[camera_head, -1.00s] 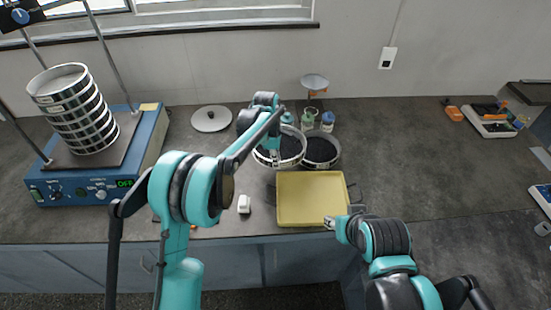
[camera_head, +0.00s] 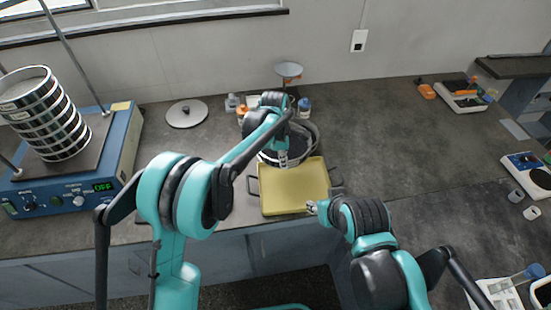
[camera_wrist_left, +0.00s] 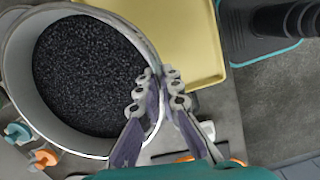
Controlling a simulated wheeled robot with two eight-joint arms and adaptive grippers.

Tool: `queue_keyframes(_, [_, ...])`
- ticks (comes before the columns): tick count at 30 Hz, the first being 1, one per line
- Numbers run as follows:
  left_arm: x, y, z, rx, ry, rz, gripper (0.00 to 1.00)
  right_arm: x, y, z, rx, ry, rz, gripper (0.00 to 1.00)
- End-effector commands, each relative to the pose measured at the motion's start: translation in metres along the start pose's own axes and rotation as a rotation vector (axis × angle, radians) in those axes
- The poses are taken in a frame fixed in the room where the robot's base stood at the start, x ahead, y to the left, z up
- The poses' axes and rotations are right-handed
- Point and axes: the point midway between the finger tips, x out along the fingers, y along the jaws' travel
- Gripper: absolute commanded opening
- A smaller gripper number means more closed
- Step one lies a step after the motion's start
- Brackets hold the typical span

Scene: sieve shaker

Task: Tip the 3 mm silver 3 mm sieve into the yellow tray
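A silver sieve (camera_head: 303,146) filled with dark granules is behind the yellow tray (camera_head: 308,182) in the head view. In the left wrist view the sieve (camera_wrist_left: 85,80) fills the left side, with the tray (camera_wrist_left: 190,40) beside it at the top. My left gripper (camera_head: 283,160) is shut on the sieve's rim; its fingers (camera_wrist_left: 160,88) straddle the wall in the wrist view. The sieve looks level, its granules inside. A second sieve is mostly hidden behind or under it. My right gripper (camera_head: 313,207) is at the tray's front right edge; its fingers are too small to judge.
A blue shaker (camera_head: 75,190) with a sieve stack (camera_head: 45,115) stands left. A round lid (camera_head: 187,113) lies behind. Small bottles (camera_head: 304,106) and a pan on a stand (camera_head: 288,71) are behind the sieves. The bench right of the tray is mostly clear.

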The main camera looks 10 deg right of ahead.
Motion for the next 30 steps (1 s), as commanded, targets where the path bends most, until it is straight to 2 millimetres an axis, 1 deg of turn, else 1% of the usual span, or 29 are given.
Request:
queue_keyframes(1, [0.001, -0.003, 0.006, 0.002, 0.0, 0.0, 0.0, 0.0, 0.0, 0.0, 0.0, 0.0, 0.0, 0.4])
queue_keyframes(30, [0.012, -0.043, 0.098, 0.002, 0.0, 0.007, 0.0, 0.0, 0.0, 0.0, 0.0, 0.0, 0.0, 0.4])
